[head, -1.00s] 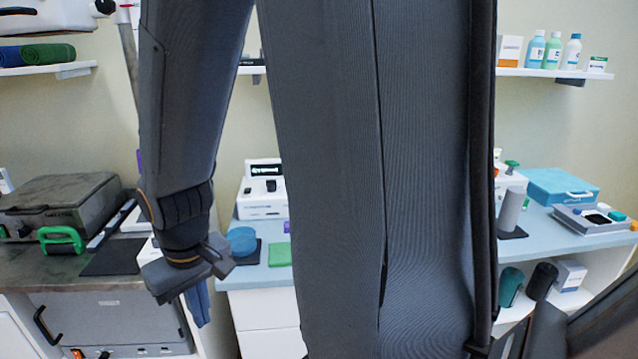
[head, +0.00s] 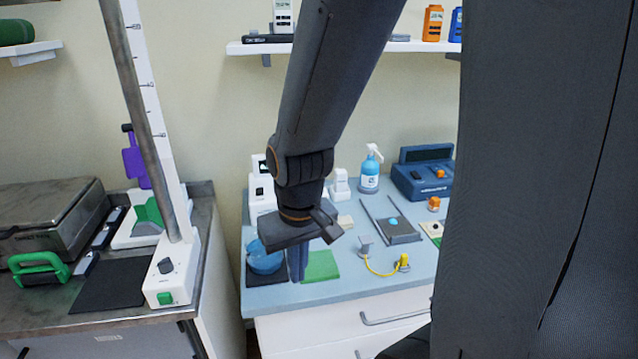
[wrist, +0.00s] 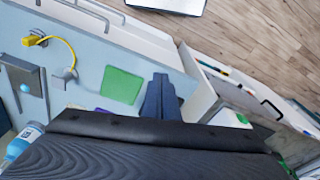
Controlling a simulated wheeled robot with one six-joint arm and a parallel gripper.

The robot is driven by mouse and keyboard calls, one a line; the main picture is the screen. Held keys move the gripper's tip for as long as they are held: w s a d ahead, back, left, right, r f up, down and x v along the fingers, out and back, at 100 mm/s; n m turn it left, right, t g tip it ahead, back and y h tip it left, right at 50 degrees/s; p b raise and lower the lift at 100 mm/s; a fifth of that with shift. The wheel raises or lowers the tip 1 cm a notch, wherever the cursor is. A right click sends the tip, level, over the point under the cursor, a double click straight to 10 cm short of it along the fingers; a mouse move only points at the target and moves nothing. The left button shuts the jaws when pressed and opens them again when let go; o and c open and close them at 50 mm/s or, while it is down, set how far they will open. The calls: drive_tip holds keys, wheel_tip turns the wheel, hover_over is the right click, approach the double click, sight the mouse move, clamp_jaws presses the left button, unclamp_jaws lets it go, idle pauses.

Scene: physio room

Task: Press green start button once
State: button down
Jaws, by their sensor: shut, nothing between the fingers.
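A green button (head: 165,299) sits low on the front of a white control box (head: 168,275), below a dark knob. The box stands at the front right of the dark worktop, at the foot of a tall pole with a marked scale. No start label is readable. My gripper (head: 297,264) is shut and empty, pointing down over the blue counter, right of the box and apart from it. Its fingers also show in the wrist view (wrist: 160,97), beside a green pad (wrist: 122,85).
A yellow cable (head: 380,270) lies farther right. A green-handled clamp (head: 38,268) and a dark mat (head: 108,284) are left of the box. A gap separates the two counters.

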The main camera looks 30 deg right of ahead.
drive_tip(key=w+d+r+m+t+p, duration=0.2)
drive_tip(key=w+d, duration=0.4)
drive_tip(key=w, duration=0.4)
drive_tip(key=w+d+r+m+t+h+p, duration=0.1)
drive_tip(key=w+d+r+m+t+p, duration=0.2)
drive_tip(key=w+d, duration=0.4)
drive_tip(key=w+d+r+m+t+p, duration=0.2)
drive_tip(key=w+d+r+m+p, duration=0.2)
drive_tip(key=w, duration=1)
drive_tip(key=d+m, duration=0.2)
drive_tip(key=d, duration=0.1)
drive_tip(key=shift+w+r+t+h, duration=0.2)
drive_tip(key=shift+r+t+h, duration=0.1)
drive_tip(key=shift+r, duration=0.1)
drive_tip(key=shift+f, duration=0.15)
wheel_tip(320, 180, down, 6)
drive_tip(key=b, duration=0.8)
drive_tip(key=shift+f+b, duration=0.8)
drive_tip(key=shift+f, duration=0.5)
drive_tip(key=shift+f, duration=0.4)
